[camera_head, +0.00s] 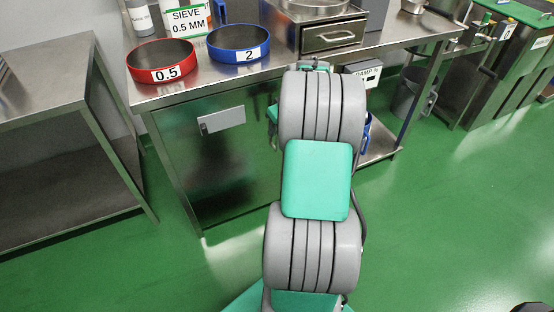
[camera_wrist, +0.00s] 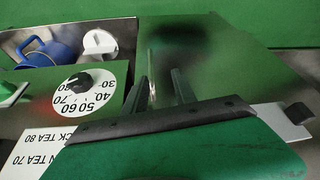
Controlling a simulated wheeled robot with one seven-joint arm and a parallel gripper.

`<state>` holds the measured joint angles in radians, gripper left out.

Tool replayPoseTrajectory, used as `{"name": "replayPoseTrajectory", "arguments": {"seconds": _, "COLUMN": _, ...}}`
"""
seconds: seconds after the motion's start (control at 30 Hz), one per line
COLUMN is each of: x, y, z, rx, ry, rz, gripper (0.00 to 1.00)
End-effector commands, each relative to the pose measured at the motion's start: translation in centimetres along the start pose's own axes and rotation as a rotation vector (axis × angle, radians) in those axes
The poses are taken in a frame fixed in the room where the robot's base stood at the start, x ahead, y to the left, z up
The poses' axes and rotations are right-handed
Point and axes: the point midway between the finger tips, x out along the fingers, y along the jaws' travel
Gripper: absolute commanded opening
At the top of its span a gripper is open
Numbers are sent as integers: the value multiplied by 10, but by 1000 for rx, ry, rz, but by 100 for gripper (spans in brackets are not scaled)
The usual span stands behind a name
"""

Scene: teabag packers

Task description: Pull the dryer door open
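The dryer door (camera_head: 235,165) is a flat, shiny metal front under the steel table in the head view, and looks closed. Its pale flat handle (camera_head: 221,119) is on the upper part. In the wrist view the door (camera_wrist: 205,45) reflects green, and a pale plate with a dark end, seemingly the handle (camera_wrist: 280,121), shows at the right. My gripper (camera_wrist: 165,75) is open and empty. Its two fingers stand apart in front of the door near the dial, away from the handle. In the head view my arm hides the gripper and the dryer's right side.
A temperature dial (camera_wrist: 79,82) and a tea label (camera_wrist: 38,150) are left of the door in the wrist view. A red sieve (camera_head: 163,65) and blue sieve (camera_head: 238,45) stand on the table above. A side table (camera_head: 55,120) stands left. Green floor is clear in front.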

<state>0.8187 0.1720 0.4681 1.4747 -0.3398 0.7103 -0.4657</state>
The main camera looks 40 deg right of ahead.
Motion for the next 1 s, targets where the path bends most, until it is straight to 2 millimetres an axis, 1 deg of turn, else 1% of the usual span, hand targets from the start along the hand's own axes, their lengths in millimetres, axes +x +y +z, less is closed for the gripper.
{"name": "replayPoseTrajectory", "arguments": {"seconds": 0.03, "x": 14, "y": 13, "z": 6, "rx": 3, "ry": 7, "rz": 3, "gripper": 33}}
{"name": "replayPoseTrajectory", "arguments": {"seconds": 0.1, "x": 20, "y": 20, "z": 7, "rx": 1, "ry": 11, "rz": 4, "gripper": 33}}
{"name": "replayPoseTrajectory", "arguments": {"seconds": 0.17, "x": 26, "y": 19, "z": 6, "rx": -1, "ry": 11, "rz": 3, "gripper": 33}}
{"name": "replayPoseTrajectory", "arguments": {"seconds": 0.4, "x": 71, "y": 17, "z": 6, "rx": -1, "ry": 9, "rz": 2, "gripper": 33}}
{"name": "replayPoseTrajectory", "arguments": {"seconds": 0.5, "x": 84, "y": 17, "z": 4, "rx": -2, "ry": 11, "rz": 3, "gripper": 33}}
{"name": "replayPoseTrajectory", "arguments": {"seconds": 0.6, "x": 90, "y": 17, "z": 3, "rx": -1, "ry": 11, "rz": 3, "gripper": 33}}
{"name": "replayPoseTrajectory", "arguments": {"seconds": 0.83, "x": 90, "y": 17, "z": 3, "rx": -1, "ry": 11, "rz": 4, "gripper": 33}}
{"name": "replayPoseTrajectory", "arguments": {"seconds": 1.0, "x": 90, "y": 17, "z": 3, "rx": 0, "ry": 11, "rz": 4, "gripper": 19}}
